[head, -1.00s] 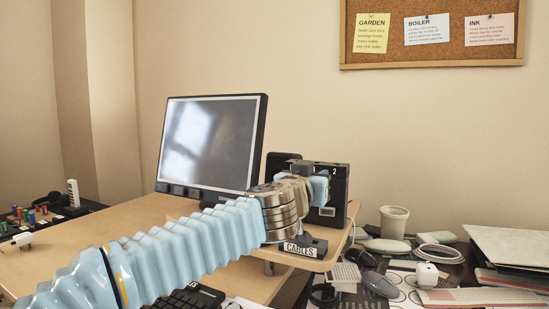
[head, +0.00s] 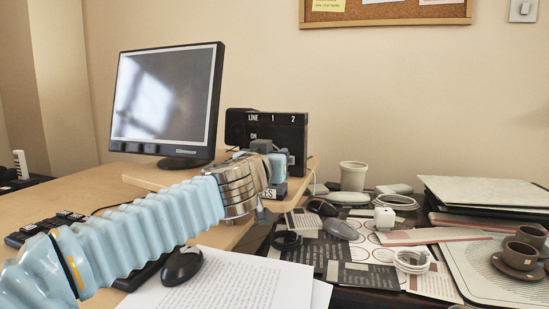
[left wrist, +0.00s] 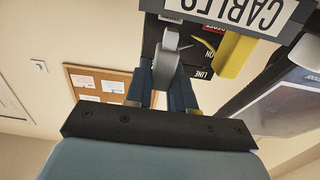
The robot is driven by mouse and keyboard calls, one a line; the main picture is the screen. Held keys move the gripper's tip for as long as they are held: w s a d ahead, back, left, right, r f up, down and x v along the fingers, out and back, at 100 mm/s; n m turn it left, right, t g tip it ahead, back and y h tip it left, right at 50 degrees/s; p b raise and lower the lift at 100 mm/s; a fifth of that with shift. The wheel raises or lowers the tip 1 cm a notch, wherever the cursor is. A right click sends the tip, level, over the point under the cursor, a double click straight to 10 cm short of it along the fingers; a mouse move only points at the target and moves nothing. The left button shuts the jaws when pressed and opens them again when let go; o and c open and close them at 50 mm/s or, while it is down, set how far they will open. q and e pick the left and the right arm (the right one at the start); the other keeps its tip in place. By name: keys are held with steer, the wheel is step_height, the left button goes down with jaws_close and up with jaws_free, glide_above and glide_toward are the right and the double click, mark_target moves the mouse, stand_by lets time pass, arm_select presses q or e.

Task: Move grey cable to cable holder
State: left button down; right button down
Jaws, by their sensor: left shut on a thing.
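My left gripper (left wrist: 167,92) is shut on the grey cable (left wrist: 167,55), which stands out from between its fingers toward the cable holder. The cable holder, with its white CABLES label (left wrist: 252,12), fills the top of the left wrist view, which is upside down. In the head view my left gripper (head: 270,163) is just above the holder (head: 279,189) at the desk's right edge. My wrist hides part of the label. A yellow cable (left wrist: 234,54) hangs at the holder. Whether the grey cable touches the holder is unclear. My right gripper is not in view.
A black LINE box (head: 290,130) stands right behind the gripper, and a monitor (head: 165,100) to its left. The lower right table holds a cup (head: 353,176), coiled white cables (head: 411,261), a mouse (head: 341,229) and brown cups (head: 520,256). Papers (head: 230,280) lie in front.

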arm_select(q)
steer(key=shift+f, duration=0.35)
stand_by(0.7)
steer(key=shift+f+b, duration=0.6)
steer(key=shift+f, duration=0.25)
stand_by(1.1)
steer(key=c, duration=0.9)
jaws_free()
